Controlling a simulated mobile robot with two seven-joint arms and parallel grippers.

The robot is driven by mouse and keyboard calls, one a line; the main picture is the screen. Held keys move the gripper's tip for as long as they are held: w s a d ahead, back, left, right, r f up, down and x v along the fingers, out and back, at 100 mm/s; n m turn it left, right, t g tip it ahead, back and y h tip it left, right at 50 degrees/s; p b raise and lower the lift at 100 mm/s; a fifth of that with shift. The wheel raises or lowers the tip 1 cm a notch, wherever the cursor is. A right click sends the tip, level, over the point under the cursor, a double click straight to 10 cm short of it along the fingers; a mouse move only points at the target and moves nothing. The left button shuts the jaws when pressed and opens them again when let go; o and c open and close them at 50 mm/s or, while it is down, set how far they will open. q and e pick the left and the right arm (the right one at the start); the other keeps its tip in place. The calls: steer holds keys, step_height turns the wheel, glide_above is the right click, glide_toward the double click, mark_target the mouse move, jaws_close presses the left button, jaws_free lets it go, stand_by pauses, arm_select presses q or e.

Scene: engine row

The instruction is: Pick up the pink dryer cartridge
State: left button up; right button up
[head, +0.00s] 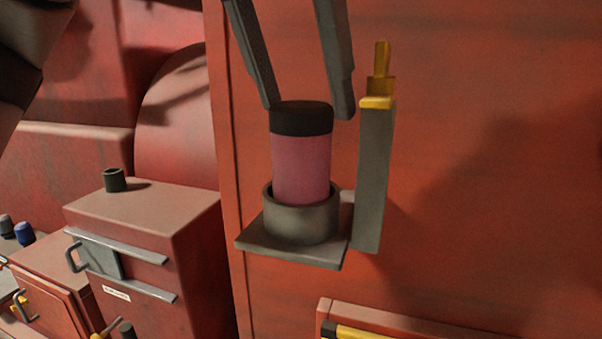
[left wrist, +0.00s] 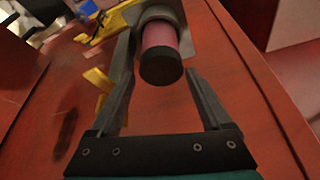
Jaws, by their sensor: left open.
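The pink dryer cartridge (head: 301,165) with a black cap stands upright in a grey round holder (head: 303,220) on a bracket plate fixed to the red wall. My left gripper (head: 308,108) is open, its two grey fingers coming down from above, one on each side of the cartridge's black cap in the head view. In the left wrist view the cartridge (left wrist: 160,45) shows cap-first between and just beyond the open fingers (left wrist: 160,75). I cannot tell whether either finger touches it. The cartridge's lower end is hidden inside the holder. My right gripper is not in view.
A grey upright post with a yellow top (head: 378,102) stands close to the right of the cartridge. A red box (head: 145,225) with a dark green cup (head: 115,180) on it is at the left. The red wall (head: 490,170) to the right is bare.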

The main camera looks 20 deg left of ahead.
mark_target(309, 149)
arm_select(q)
steer(key=shift+w+d+f, duration=0.1)
steer(key=shift+w+f, duration=0.15)
steer(key=shift+f, duration=0.3)
steer(key=x, duration=0.4)
steer(key=shift+s+a+f, duration=0.3)
steer(key=shift+s, duration=0.05)
steer(key=shift+w+d+f, duration=0.15)
steer(key=shift+w+f, duration=0.05)
steer(key=shift+f, duration=0.25)
jaws_close()
